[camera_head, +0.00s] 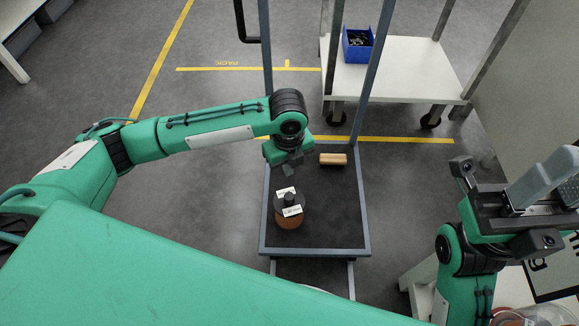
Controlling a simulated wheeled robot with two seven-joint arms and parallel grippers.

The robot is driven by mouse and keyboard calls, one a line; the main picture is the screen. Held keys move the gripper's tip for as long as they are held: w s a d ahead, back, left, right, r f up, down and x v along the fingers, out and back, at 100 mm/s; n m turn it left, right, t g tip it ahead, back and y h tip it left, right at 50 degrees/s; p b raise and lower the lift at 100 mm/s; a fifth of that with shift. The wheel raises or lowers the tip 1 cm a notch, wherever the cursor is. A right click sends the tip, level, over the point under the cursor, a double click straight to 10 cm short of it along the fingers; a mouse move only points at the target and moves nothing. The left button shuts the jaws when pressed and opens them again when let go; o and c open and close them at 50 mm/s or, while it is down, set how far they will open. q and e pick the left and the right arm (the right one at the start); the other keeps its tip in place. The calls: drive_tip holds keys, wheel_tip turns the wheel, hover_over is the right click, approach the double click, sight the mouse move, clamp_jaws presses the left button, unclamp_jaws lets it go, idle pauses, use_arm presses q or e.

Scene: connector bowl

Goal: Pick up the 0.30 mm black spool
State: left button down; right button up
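A spool (289,221) stands on the dark top of a trolley (338,205). Its side is copper-brown, and its top is dark with white labels and a dark knob in the middle. The label print is too small to read, so I cannot tell the 0.30 mm size. My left gripper (291,171) hangs just beyond the spool in the picture, pointing down, apart from it as far as I can see. Its fingers are small and dark, and their gap is unclear. My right gripper (546,180) is at the right edge, away from the trolley, with two grey fingers and nothing visible between them.
A wooden block (333,159) lies on the trolley near its far edge. Blue-grey posts (369,70) rise from the trolley's frame. A white cart (400,72) behind holds a blue bin (357,52) with dark parts. A white surface with clear containers (518,318) is at lower right.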

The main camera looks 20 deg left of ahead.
use_arm(q)
drive_tip(key=c, duration=2.1)
unclamp_jaws()
drive_tip(key=o, duration=1.7)
drive_tip(key=shift+s, duration=0.15)
drive_tip(key=shift+c, duration=0.2)
drive_tip(key=shift+r, duration=0.1)
